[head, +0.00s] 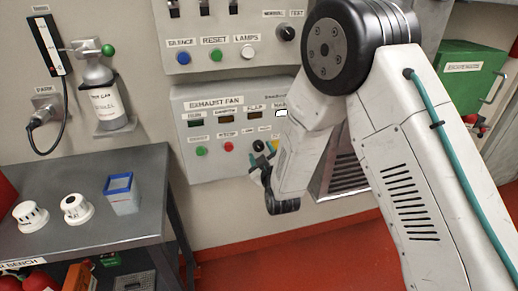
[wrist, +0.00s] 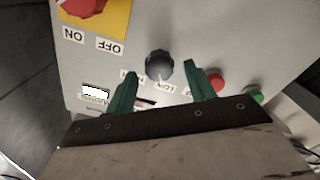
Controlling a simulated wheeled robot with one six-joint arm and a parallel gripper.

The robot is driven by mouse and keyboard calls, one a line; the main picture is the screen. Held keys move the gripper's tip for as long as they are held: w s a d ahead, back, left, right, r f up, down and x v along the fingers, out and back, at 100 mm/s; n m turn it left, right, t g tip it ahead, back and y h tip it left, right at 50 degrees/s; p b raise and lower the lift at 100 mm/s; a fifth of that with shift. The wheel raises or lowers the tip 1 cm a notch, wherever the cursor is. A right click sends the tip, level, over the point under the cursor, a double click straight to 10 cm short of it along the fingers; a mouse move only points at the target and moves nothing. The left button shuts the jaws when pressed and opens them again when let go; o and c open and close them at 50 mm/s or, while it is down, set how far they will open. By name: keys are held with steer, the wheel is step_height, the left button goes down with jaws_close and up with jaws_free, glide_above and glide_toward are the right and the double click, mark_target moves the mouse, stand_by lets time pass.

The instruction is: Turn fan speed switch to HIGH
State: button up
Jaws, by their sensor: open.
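The fan speed switch is a round black knob (wrist: 159,65) on the grey exhaust fan panel (head: 185,105). In the wrist view its pale mark is at the lower edge, near an upside-down label that seems to read LOW (wrist: 166,87). Another label to the left is partly hidden by a finger. In the head view the knob (head: 258,145) shows just above my gripper (head: 264,164). My gripper (wrist: 160,69) is open, its green fingertips left and right of the knob. I cannot tell whether they touch it.
Red (wrist: 216,82) and green (wrist: 256,96) buttons lie right of the fingers in the wrist view. A red rotary switch (wrist: 84,7) on a yellow plate is at upper left. A bench (head: 95,225) with detectors and a blue-topped box (head: 121,195) stands left.

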mark_target(259, 149)
steer(key=shift+x, duration=1.55)
steer(key=shift+d, duration=0.1)
steer(key=c, duration=1)
steer(key=shift+o, duration=0.2)
steer(key=shift+m, duration=0.5)
steer(key=m, duration=0.4)
steer(key=shift+m, duration=0.4)
steer(key=m, duration=0.5)
steer(key=shift+m, duration=0.7)
